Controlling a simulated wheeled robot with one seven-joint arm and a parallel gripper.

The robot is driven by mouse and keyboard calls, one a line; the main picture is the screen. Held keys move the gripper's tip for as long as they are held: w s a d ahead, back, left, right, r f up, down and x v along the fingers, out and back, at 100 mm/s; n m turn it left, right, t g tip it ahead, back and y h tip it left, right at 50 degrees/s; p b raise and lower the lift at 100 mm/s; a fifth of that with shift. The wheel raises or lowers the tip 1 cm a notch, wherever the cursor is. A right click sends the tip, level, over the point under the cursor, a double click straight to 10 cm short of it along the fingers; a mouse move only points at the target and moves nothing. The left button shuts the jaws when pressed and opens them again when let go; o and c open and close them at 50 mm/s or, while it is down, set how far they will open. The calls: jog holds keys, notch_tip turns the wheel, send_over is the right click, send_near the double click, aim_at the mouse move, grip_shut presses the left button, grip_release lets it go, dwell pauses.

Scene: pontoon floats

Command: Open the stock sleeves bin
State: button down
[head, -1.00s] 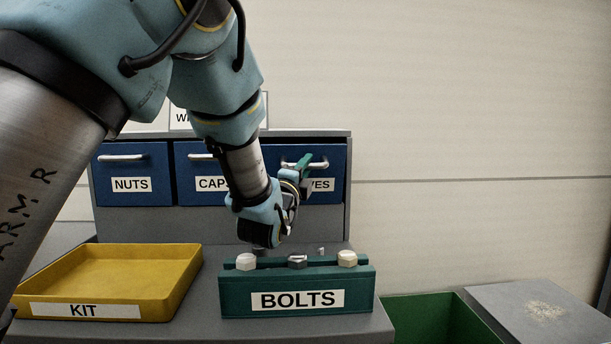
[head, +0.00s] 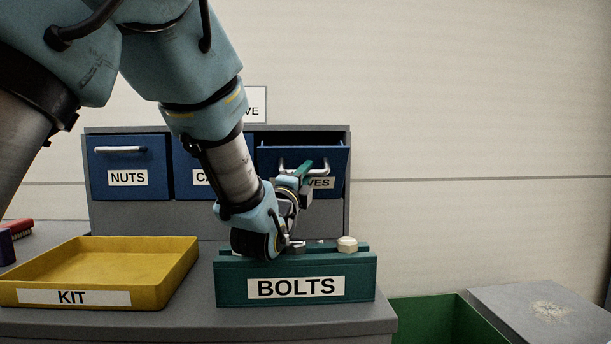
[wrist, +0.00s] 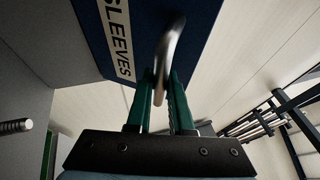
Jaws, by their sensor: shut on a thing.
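The sleeves bin (head: 334,160) is the blue drawer at the right of the grey cabinet. It stands partly out of the cabinet, with its open top showing. Its label is partly hidden by my gripper in the head view; in the wrist view the bin's front (wrist: 205,20) reads "SLEEVES". My gripper (head: 305,172) is shut on the bin's metal handle (head: 322,165). In the wrist view the green fingers (wrist: 162,85) sit on both sides of the curved handle (wrist: 172,45).
The nuts bin (head: 127,165) is shut, and the caps bin (head: 186,150) is partly behind my arm. A green bolts rack (head: 230,290) stands just below my wrist. A yellow kit tray (head: 150,297) lies left of it. A green open container (head: 440,320) is at the lower right.

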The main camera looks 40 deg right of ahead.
jog(key=shift+f, duration=0.25)
jog(key=c, duration=1.1)
grip_release()
jog(key=shift+w, duration=0.1)
jog(key=o, duration=0.3)
jog(key=shift+r, duration=0.1)
jog(key=b+v, duration=0.2)
jog(key=v, duration=0.9)
jog(key=shift+d, duration=0.1)
jog(key=shift+c, duration=0.3)
